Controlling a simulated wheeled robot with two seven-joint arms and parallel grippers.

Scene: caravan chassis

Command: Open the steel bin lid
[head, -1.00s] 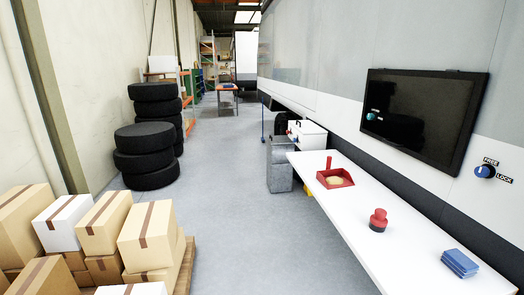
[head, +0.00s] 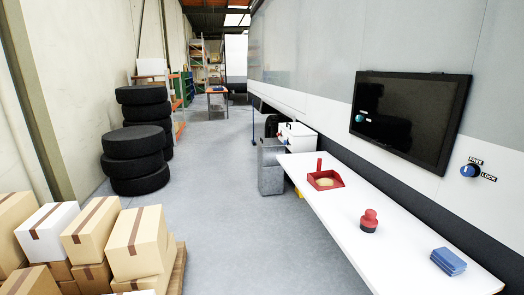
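A grey steel bin (head: 271,168) stands on the floor at the far end of the white bench, just right of the middle of the head view. Its top is small and partly dark at this distance, so I cannot tell how its lid sits. Neither of my grippers shows in the head view.
The white bench (head: 385,232) along the right holds a red dustpan (head: 325,180), a red knob-shaped thing (head: 369,222) and blue pads (head: 448,261). A white box (head: 297,137) is behind the bin. Stacked tyres (head: 134,160) and cartons (head: 137,240) line the left. The middle floor is clear.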

